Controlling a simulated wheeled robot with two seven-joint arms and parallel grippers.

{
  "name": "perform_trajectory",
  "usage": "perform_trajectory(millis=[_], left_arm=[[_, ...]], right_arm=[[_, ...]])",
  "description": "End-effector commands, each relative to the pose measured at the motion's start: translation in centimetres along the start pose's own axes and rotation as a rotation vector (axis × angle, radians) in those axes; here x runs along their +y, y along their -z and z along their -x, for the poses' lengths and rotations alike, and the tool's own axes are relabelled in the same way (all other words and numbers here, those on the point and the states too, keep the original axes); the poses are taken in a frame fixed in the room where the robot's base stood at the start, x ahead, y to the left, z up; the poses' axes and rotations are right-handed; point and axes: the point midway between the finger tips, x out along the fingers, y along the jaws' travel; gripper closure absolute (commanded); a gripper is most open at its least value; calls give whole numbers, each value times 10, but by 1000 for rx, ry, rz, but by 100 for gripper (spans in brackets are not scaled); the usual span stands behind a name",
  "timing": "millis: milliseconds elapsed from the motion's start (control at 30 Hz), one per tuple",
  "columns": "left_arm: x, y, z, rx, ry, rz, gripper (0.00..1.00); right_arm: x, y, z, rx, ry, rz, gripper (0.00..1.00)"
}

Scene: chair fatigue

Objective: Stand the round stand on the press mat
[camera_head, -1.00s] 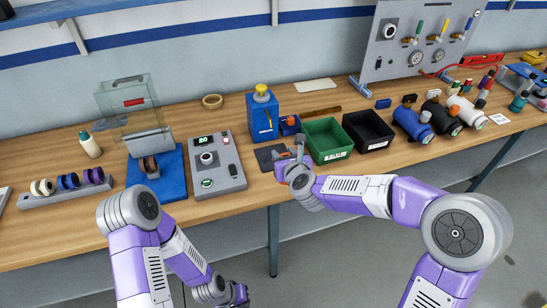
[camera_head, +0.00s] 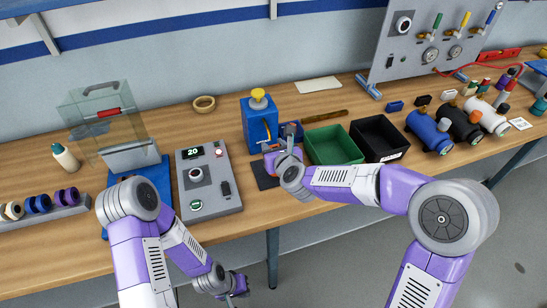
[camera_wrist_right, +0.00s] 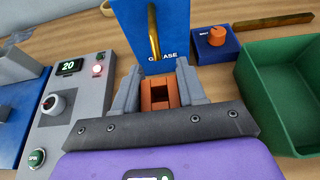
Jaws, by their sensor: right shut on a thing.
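My right gripper (camera_head: 279,152) is shut on an orange-brown piece (camera_wrist_right: 158,92) with a dark opening in its middle. I cannot tell from its visible side whether this is the round stand. The gripper is in front of the blue box marked GREASE (camera_head: 259,122), which has a yellow knob. A dark flat mat (camera_head: 264,181), seemingly the press mat, lies in front of that box, partly hidden by the gripper. I cannot tell whether the piece touches it. My left gripper (camera_head: 240,286) is low, in front of the bench; its jaws are too small to read.
A grey control box (camera_head: 208,180) stands left of the mat. A green bin (camera_head: 333,146) and a black bin (camera_head: 377,138) stand close on its right. A small blue box with an orange knob (camera_wrist_right: 214,42) is behind. A wooden ring (camera_head: 203,103) lies on clear bench further back.

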Motion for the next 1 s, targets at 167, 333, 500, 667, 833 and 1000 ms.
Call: perform_trajectory(millis=[167,333,500,667,833,1000], left_arm=[[-2,0,-7,1,0,0,100],[-4,1,-10,1,0,0,100],[-3,1,-9,1,0,0,100],[-5,1,-14,1,0,0,100],[-4,1,-12,1,0,0,100],[-4,1,-12,1,0,0,100]], right_arm=[[0,20,-8,0,-1,0,100],[1,32,-14,-4,-1,-1,100],[0,31,-13,-5,-1,-1,100],[0,34,-14,-4,-1,-1,100],[0,35,-14,0,-1,-1,37],[0,35,-14,0,-1,-1,34]])
